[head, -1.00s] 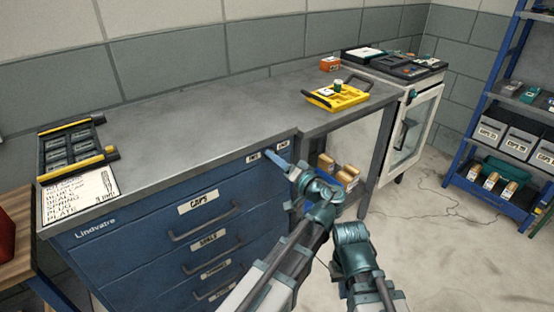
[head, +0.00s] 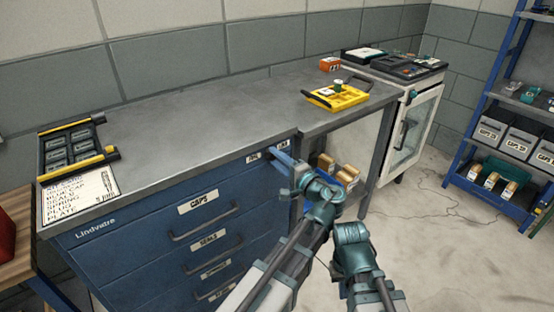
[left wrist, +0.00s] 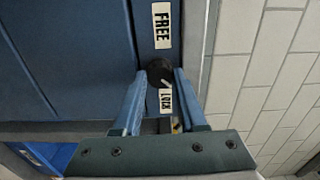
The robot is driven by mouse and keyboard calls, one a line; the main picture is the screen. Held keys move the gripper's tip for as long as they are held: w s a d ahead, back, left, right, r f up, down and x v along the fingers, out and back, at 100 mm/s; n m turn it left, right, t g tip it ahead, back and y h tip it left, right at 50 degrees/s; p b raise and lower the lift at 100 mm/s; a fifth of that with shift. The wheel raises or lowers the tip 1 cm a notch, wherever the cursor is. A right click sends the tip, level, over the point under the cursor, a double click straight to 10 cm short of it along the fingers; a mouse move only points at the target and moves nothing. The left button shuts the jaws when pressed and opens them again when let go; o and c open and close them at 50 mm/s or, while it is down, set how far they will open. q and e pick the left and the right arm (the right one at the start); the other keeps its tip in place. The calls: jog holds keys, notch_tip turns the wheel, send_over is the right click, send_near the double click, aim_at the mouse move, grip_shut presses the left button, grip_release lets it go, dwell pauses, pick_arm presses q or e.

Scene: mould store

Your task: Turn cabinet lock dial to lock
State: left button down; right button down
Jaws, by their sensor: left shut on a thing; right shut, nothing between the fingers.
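The dial is a small round black knob (left wrist: 158,70) on the blue cabinet front, in the left wrist view. A FREE label (left wrist: 162,25) is above it there and a LOCK label (left wrist: 166,100) just below. A short pale mark shows on the knob's lower right, on the LOCK side. My left gripper (left wrist: 154,80) has its blue fingers on both sides of the knob, shut on it. In the head view my left gripper (head: 277,158) reaches the cabinet's upper right front and hides the knob. My right arm shows at the lower middle, but its fingers do not show.
The blue drawer cabinet (head: 130,262) stands under a grey worktop (head: 190,120). A yellow tray (head: 340,97), a black rack (head: 70,150) and a lettered sheet (head: 80,197) lie on top.

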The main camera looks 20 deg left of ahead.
pick_arm(q)
jog(key=shift+m, duration=0.3)
jog(key=shift+c, duration=2.3)
grip_release()
jog(key=shift+s+d, duration=0.1)
pick_arm(e)
jog(key=shift+d, duration=0.1)
